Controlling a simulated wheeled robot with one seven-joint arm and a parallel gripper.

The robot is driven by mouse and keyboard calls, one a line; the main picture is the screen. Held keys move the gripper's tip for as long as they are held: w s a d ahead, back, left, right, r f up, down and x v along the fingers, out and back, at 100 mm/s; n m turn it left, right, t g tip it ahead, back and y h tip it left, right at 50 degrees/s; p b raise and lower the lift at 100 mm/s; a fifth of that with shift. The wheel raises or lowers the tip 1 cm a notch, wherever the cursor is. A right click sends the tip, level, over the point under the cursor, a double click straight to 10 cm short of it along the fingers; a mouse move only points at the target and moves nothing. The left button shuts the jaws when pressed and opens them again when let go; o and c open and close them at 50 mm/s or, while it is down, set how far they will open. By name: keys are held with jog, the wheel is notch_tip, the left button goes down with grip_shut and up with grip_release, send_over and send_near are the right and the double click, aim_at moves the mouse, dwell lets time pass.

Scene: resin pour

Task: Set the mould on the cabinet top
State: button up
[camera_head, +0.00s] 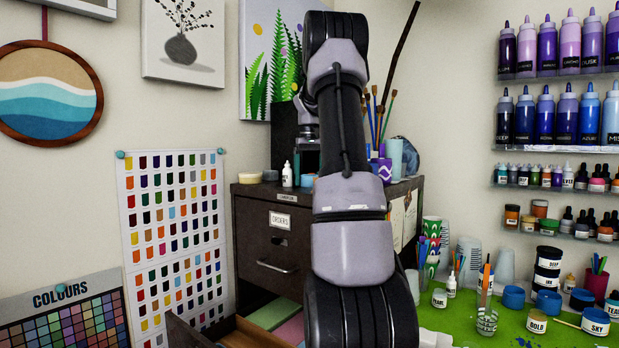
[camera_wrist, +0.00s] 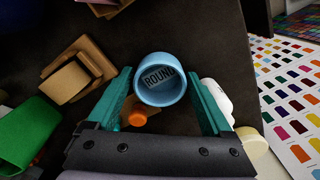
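The mould (camera_wrist: 179,92), a light blue round cup marked ROUND, shows between the fingertips in the wrist view, over the dark cabinet top (camera_wrist: 215,40). In the head view, a small light blue piece (camera_head: 307,181) that looks like it is by the front edge of the cabinet top, below my gripper (camera_head: 306,158). My gripper (camera_wrist: 158,82) has its two teal fingers spread to either side of the mould, with a thin gap seen at each side.
A white bottle (camera_head: 287,175) and shallow tubs (camera_head: 250,178) stand left of the mould on the cabinet. Brushes in a purple cup (camera_head: 381,171) and a teal cylinder (camera_head: 394,158) stand right of my arm. A lower drawer (camera_head: 240,333) is pulled out.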

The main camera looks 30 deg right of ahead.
jog(key=shift+r, duration=0.1)
notch_tip(320, 180, up, 12)
jog(key=s+a+r+t, duration=0.2)
jog(key=s+a, duration=0.3)
jog(key=a, duration=0.5)
jog(key=s+a+f+t+y, duration=0.1)
jog(key=s+a+f+t, duration=0.1)
jog(key=s+a+f, duration=0.4)
jog(key=s+a+f+t+y, duration=0.1)
jog(key=s+a+f+t, duration=0.2)
jog(key=s+a, duration=1)
notch_tip(320, 180, down, 4)
jog(key=shift+s+a+r+m, duration=0.1)
jog(key=shift+s+a+m, duration=0.3)
jog(key=shift+a, duration=0.2)
